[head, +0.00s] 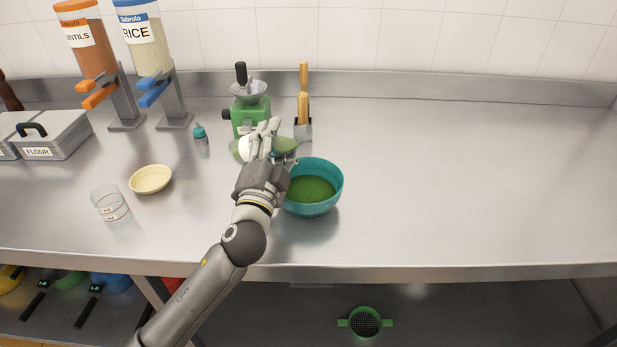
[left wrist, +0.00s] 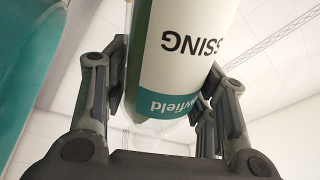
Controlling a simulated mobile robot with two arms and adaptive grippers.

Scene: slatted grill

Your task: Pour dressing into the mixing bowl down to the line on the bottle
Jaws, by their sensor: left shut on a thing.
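My left gripper (head: 268,143) is shut on the dressing bottle, just behind and left of the teal mixing bowl (head: 338,182). In the left wrist view the bottle (left wrist: 185,60) sits between the fingers, with a white and teal label whose letters appear upside down. Dark green shows beside the label and a clear part below it. In the head view the fingers hide much of the bottle, which appears strongly tilted. The bowl holds green contents. I cannot make out the line on the bottle or a stream. My right gripper is not in view.
A green grinder (head: 250,112) and a holder with wooden-handled tools (head: 303,128) stand behind the gripper. A cream bowl (head: 150,180), a clear measuring cup (head: 110,205) and a small teal-capped bottle (head: 201,138) are at left. The counter right of the bowl is clear.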

